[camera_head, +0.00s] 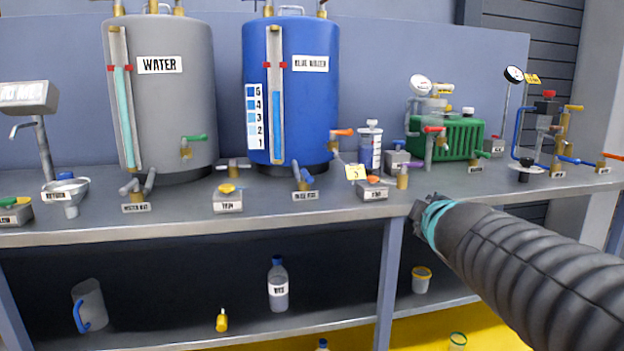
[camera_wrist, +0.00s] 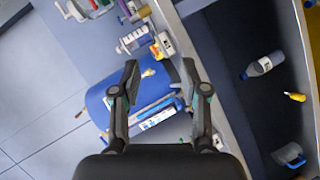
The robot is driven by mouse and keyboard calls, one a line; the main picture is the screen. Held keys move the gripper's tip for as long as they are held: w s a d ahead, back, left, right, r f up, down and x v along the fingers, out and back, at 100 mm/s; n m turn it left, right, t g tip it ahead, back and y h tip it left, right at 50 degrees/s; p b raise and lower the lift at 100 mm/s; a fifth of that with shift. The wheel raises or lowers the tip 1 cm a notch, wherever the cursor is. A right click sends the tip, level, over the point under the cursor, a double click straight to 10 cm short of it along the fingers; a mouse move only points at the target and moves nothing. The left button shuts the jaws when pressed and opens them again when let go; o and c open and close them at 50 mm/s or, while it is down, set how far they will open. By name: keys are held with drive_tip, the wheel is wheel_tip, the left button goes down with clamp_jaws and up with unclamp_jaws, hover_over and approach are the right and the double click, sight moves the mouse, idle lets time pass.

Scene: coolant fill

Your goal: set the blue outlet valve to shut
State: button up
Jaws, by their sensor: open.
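The blue water tank (camera_head: 318,100) stands on the bench, with a level gauge and a number scale on its front. A valve with an orange lever (camera_head: 341,132) sits low on its right side; the lever points roughly sideways to the right. My gripper (camera_head: 418,211) is at the end of my sleeved arm, in front of the bench edge, right of and apart from this valve. In the wrist view my gripper (camera_wrist: 160,76) is open and empty, its fingers spread in front of the blue tank (camera_wrist: 100,104). The small valve is hard to make out there.
A grey water tank (camera_head: 170,95) with a green-lever valve (camera_head: 193,139) stands left. A green ribbed unit (camera_head: 455,138) stands right. A bottle (camera_head: 278,286) and jug (camera_head: 89,305) are on the shelf below.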

drive_tip(key=w+a+r+n+t+y, duration=0.2)
drive_tip(key=w+a+r+n+y, duration=0.2)
drive_tip(key=w+a+n, duration=0.35)
drive_tip(key=n+g+y, duration=0.4)
drive_tip(key=n+y, duration=0.3)
drive_tip(key=n, duration=0.5)
approach(307, 178)
drive_tip(key=x, duration=0.8)
drive_tip(key=d+x, duration=0.1)
drive_tip(key=x, duration=0.3)
drive_tip(key=shift+w+f, duration=0.15)
drive_tip(key=shift+w, duration=0.35)
clamp_jaws()
